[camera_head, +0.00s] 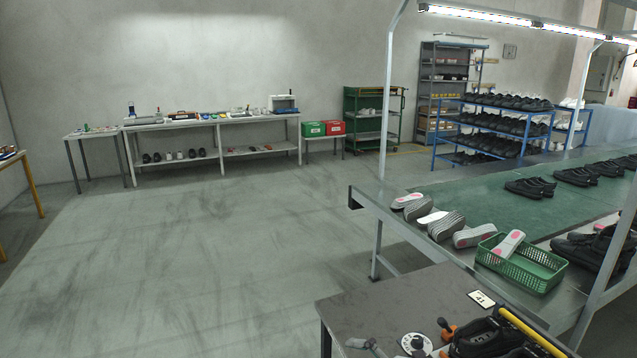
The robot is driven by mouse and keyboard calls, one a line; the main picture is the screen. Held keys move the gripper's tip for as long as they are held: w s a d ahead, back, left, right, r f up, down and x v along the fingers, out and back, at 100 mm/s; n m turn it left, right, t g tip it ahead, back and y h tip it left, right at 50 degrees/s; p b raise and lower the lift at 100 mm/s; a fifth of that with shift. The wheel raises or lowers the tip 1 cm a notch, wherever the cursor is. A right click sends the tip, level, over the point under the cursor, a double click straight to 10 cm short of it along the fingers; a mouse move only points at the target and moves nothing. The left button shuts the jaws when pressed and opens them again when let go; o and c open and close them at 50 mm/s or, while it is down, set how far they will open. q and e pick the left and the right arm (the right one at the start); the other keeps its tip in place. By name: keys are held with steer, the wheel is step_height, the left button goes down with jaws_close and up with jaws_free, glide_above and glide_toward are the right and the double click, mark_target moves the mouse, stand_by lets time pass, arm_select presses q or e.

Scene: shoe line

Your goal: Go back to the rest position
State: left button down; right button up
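Neither my left nor my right gripper shows in the head view, and no part of my arms can be made out for sure. A dark-topped work table (385,305) stands close at the bottom right. Dark items (485,338), a yellow bar (530,330), orange-handled tools (446,328) and a round white disc (416,343) lie at its near edge, partly cut off by the frame. A white card marked 41 (481,299) lies near its right edge.
A green-topped line (450,197) carries soles (446,226), a green basket (522,268) with one sole in it, and black shoes (530,188). A long bench (215,122), a green trolley (372,118) and blue shoe racks (492,130) stand farther back. The floor (190,260) at left is clear.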

steer(key=s+d+r+m+t+h, duration=0.1)
steer(key=d+r+m+t+h, duration=0.1)
steer(key=r+m+t+h, duration=0.25)
steer(key=d+r+m+t+h, duration=0.1)
steer(key=d+r+m+t, duration=0.15)
steer(key=m+t, duration=0.45)
steer(key=s+d+f+m+g+h, duration=0.35)
steer(key=d+f+m+h, duration=0.25)
steer(key=m+h, duration=0.25)
steer(key=s+d+f+m+g, duration=0.1)
steer(key=s+f+g, duration=0.3)
steer(key=s, duration=0.5)
steer(key=s+d+f+m+g+y, duration=0.1)
steer(key=s+f+g, duration=0.3)
steer(key=s, duration=0.4)
steer(key=s+d+f+m+g, duration=0.1)
steer(key=s+f+g, duration=0.3)
steer(key=s, duration=0.5)
step_height(320, 180, down, 29)
steer(key=s+g+b, duration=0.1)
steer(key=s+b, duration=0.1)
steer(key=b, duration=0.1)
steer(key=s+d+f+g+b, duration=0.1)
steer(key=s+d+f, duration=0.2)
steer(key=s+f, duration=1.2)
step_height(320, 180, down, 2)
steer(key=shift+s+f, duration=0.15)
steer(key=shift+s, duration=0.25)
